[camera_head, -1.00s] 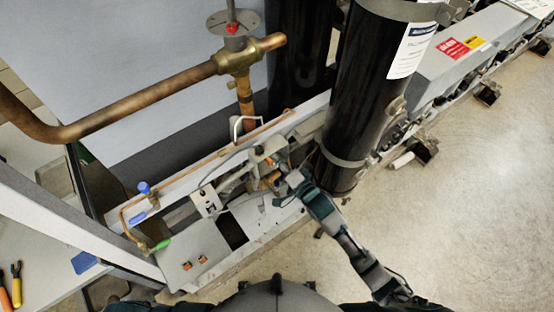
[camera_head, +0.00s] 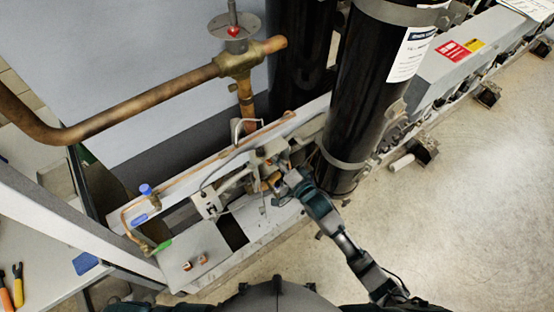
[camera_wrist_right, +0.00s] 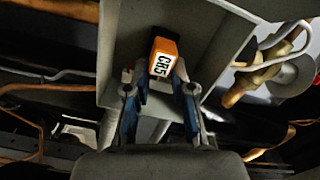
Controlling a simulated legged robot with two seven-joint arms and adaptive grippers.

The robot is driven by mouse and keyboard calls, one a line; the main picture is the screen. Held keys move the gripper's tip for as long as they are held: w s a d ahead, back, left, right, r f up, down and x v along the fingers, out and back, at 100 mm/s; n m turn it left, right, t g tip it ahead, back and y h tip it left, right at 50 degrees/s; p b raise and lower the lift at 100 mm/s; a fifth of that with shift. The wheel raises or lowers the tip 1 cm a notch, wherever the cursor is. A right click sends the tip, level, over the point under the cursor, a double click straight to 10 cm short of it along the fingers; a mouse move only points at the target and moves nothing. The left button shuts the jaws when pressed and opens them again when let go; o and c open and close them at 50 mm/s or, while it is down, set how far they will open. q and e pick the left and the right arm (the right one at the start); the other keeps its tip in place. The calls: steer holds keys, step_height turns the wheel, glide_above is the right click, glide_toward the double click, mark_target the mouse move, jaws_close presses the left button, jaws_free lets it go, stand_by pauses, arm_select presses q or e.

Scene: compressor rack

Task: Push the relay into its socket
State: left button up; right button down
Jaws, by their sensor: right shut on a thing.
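The relay (camera_wrist_right: 164,56) is a small orange block with a white label reading CR5, in the upper middle of the right wrist view. My right gripper (camera_wrist_right: 156,78) has its two blue-and-grey fingers on either side of the relay's near end and is shut on it. The relay is in front of a grey housing (camera_wrist_right: 117,45). The socket is hidden, so I cannot tell how deep the relay sits. In the head view my right gripper (camera_head: 270,160) is among the parts on the rack, left of the black cylinder. My left gripper is out of view.
The tall black cylinder (camera_head: 365,95) stands close to my right arm. A brass valve (camera_head: 238,62) with a thick copper pipe is behind. Yellow-brass fittings and a white cable (camera_wrist_right: 262,65) lie right of the gripper. Open floor (camera_head: 460,210) is at the right.

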steer(key=shift+w+a, duration=0.1)
steer(key=shift+w, duration=0.05)
steer(key=c, duration=0.5)
jaws_free()
steer(key=shift+r, duration=0.1)
steer(key=p+v, duration=0.4)
steer(key=v, duration=0.4)
stand_by(0.6)
